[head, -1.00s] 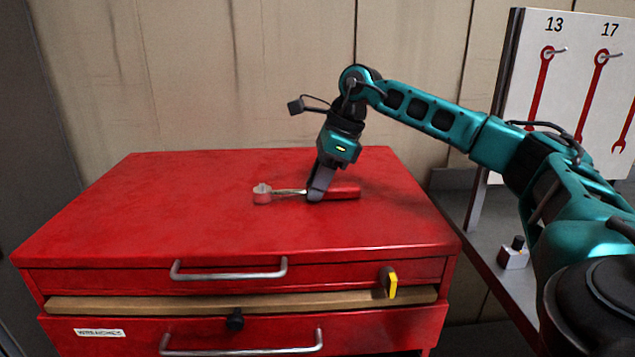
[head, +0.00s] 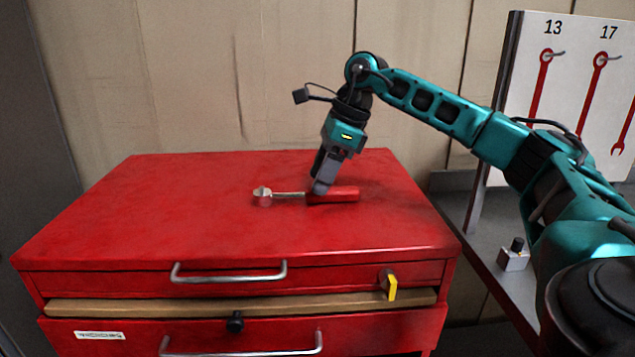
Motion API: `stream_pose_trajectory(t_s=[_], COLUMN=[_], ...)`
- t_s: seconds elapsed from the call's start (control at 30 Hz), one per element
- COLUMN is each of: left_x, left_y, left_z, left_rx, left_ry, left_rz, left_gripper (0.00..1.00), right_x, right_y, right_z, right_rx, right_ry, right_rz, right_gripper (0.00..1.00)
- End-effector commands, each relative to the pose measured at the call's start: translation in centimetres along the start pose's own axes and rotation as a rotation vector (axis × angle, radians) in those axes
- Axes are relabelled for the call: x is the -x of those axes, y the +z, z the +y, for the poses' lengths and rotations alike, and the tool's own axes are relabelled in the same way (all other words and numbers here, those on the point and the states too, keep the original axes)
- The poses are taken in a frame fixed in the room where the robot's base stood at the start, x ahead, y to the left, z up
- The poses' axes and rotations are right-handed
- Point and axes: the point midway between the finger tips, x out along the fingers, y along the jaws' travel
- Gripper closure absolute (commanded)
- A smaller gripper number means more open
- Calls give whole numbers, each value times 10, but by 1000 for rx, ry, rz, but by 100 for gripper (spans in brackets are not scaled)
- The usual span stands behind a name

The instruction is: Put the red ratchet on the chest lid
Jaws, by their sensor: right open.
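The red ratchet (head: 345,194) lies flat on the red chest lid (head: 170,210), right of the lid's middle. Its round head (head: 263,196) and metal shaft point left and its red handle points right. My right gripper (head: 319,188) is open, with its fingertips at the left part of the handle and just above it. The fingers overlap in this view, so the gap between them is hidden. My left gripper is not in view.
The chest front has a top drawer handle (head: 228,278), a yellow latch (head: 389,283) and a lower drawer. A grey bench (head: 490,240) with a small switch box (head: 514,256) stands at right, below a wrench board (head: 575,70). The lid's left side is clear.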

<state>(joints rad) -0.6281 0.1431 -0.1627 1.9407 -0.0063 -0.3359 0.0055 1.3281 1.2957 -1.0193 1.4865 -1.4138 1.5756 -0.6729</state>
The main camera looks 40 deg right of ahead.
Motion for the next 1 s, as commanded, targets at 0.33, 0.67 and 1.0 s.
stream_pose_trajectory(t_s=[0.33, 0.67, 1.0], left_x=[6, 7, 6], left_y=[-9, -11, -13], left_z=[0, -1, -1], left_rx=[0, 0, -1], left_ry=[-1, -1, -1], left_rz=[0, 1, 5], left_gripper=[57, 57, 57], right_x=[75, 95, 95], right_y=[1, 0, 0], right_z=[0, 0, 0], right_rx=[0, 1, 0], right_ry=[-2, 1, 0], right_rz=[-3, 0, 0], right_gripper=[43, 43, 43])
